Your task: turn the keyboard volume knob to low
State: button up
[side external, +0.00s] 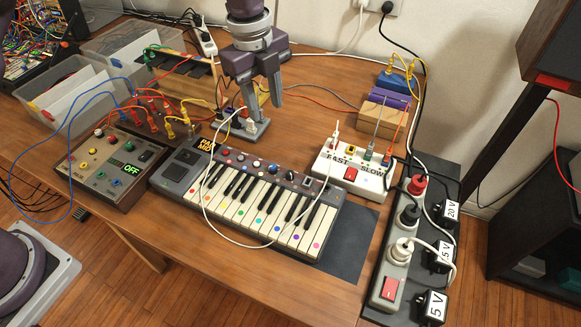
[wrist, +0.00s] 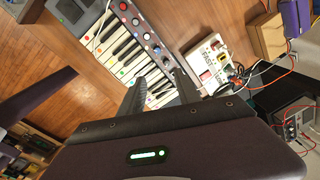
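The small keyboard (side external: 262,207) lies on the wooden table, with colored dots on its white keys. A row of small knobs (side external: 255,165) runs along its back panel. The knob row also shows in the wrist view (wrist: 146,37), with red, white and blue caps. I cannot read which knob is volume or where it points. My gripper (side external: 262,113) hangs above and behind the keyboard, pointing down. In the wrist view its two dark fingers (wrist: 160,82) are spread apart with nothing between them. They overlap the keyboard's right end in that picture and appear clear of the knobs.
A white FAST/SLOW box (side external: 352,163) stands right of the keyboard, with cables plugged in. A brown box reading OFF (side external: 112,170) stands left. A white cable (side external: 212,218) loops over the keys. A power strip (side external: 398,262) lies right. Loose patch cables surround the back.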

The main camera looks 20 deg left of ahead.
aim_at(290, 172)
jog(key=d+f+m, duration=0.1)
jog(key=f+m, duration=0.1)
jog(key=f, duration=0.2)
jog(key=w+d+f+m, duration=0.1)
jog(key=d+f+m, duration=0.1)
jog(key=f, duration=0.2)
jog(key=d+f+m+g+y, duration=0.1)
jog(key=d+f+m, duration=0.1)
jog(key=f, duration=0.2)
jog(key=shift+w, duration=0.15)
jog(key=shift+m, duration=0.3)
notch_tip(290, 172, down, 7)
jog(key=shift+f, duration=0.2)
grip_shut()
